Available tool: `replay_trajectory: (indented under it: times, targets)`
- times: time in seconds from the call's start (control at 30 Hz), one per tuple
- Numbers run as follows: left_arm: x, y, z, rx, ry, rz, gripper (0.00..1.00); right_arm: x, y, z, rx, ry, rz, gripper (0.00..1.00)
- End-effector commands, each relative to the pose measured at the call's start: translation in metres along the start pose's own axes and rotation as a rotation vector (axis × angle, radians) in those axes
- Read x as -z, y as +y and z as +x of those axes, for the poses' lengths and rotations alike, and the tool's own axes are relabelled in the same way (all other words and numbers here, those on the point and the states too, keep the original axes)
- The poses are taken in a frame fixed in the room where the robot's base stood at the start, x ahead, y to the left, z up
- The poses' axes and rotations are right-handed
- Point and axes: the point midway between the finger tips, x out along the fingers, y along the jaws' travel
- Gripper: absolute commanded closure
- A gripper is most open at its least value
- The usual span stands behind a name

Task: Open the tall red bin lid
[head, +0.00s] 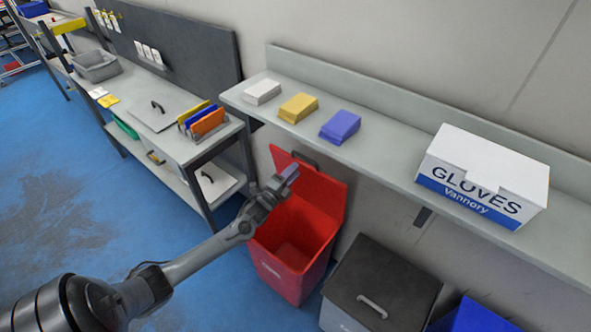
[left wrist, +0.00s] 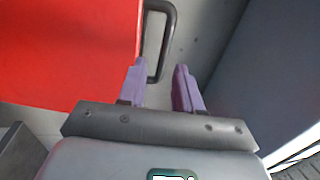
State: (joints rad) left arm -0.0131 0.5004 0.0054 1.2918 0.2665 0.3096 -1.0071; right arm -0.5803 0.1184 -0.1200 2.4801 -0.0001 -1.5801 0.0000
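The tall red bin (head: 277,270) stands on the floor below the wall shelf, and I see into its open interior. Its red lid (head: 328,195) is raised at the back, tilted up toward the wall. A dark handle (head: 306,158) sits at the lid's upper edge. My left gripper (head: 290,172) is in front of the raised lid, close to the handle. In the left wrist view the lid (left wrist: 60,50) fills the upper left. The handle (left wrist: 170,35) reaches down toward the gap between my left gripper's purple fingers (left wrist: 160,68), which are apart. My right gripper is not in view.
A dark-lidded grey bin (head: 385,280) and a blue bin (head: 475,318) stand to the right. The shelf (head: 385,165) above holds a glove box (head: 485,175) and small packs. A workbench (head: 190,150) stands left. Blue floor (head: 110,220) is clear in front.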

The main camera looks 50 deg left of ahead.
Motion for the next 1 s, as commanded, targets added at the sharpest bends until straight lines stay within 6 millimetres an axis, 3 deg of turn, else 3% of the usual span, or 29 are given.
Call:
replay_trajectory:
  times: [0.3,0.5,1.0]
  targets:
    - [0.000,0.000,-0.056,-0.003,0.001,-0.001,0.66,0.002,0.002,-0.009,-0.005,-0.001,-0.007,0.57]
    - [0.000,0.000,-0.080,-0.002,0.000,0.000,0.66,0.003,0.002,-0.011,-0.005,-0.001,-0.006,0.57]
    - [0.000,0.000,-0.089,0.001,-0.001,0.000,0.66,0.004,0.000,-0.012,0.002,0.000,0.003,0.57]
